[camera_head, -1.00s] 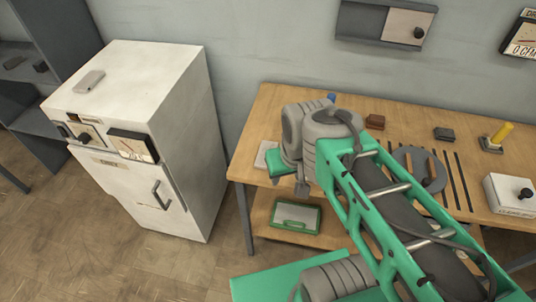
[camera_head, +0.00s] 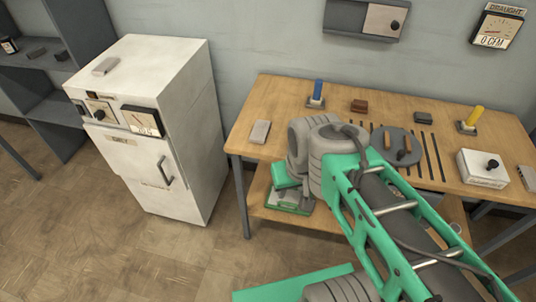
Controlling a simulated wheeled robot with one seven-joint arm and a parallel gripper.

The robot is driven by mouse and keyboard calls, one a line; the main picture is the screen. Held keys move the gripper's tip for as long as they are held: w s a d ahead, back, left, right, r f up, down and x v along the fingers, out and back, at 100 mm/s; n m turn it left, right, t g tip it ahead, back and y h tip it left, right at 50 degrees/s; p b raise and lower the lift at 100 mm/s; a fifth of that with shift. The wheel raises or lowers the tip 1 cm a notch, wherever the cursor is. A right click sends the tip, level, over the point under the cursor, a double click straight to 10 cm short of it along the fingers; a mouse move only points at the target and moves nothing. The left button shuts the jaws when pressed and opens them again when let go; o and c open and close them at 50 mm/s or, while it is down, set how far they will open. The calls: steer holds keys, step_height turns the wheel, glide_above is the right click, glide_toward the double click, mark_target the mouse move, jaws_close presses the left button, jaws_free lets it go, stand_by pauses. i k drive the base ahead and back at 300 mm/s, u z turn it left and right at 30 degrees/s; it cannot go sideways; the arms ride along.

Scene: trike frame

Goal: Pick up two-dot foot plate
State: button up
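I cannot make out dots on any plate, so I cannot tell which piece is the two-dot foot plate. A small grey plate (camera_head: 260,131) lies at the left end of the wooden table. Another small grey block (camera_head: 105,66) lies on top of the white cabinet. My green and grey arm reaches over the front of the table. Its wrist end hangs above the green-rimmed tray (camera_head: 283,207) on the lower shelf and hides part of it. My gripper (camera_head: 301,192) is mostly hidden around the wrist; its fingers cannot be made out.
The wooden table (camera_head: 250,105) also carries a blue-handled piece (camera_head: 317,92), a brown block (camera_head: 359,106), a grey disc (camera_head: 388,143), a yellow-handled piece (camera_head: 472,118) and a white box (camera_head: 483,168). The white cabinet (camera_head: 185,130) stands left, with open floor before it.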

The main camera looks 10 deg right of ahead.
mark_target(260, 130)
steer(key=k, duration=0.45)
steer(key=u, duration=0.95)
steer(key=i, duration=0.75)
steer(key=u, duration=0.85)
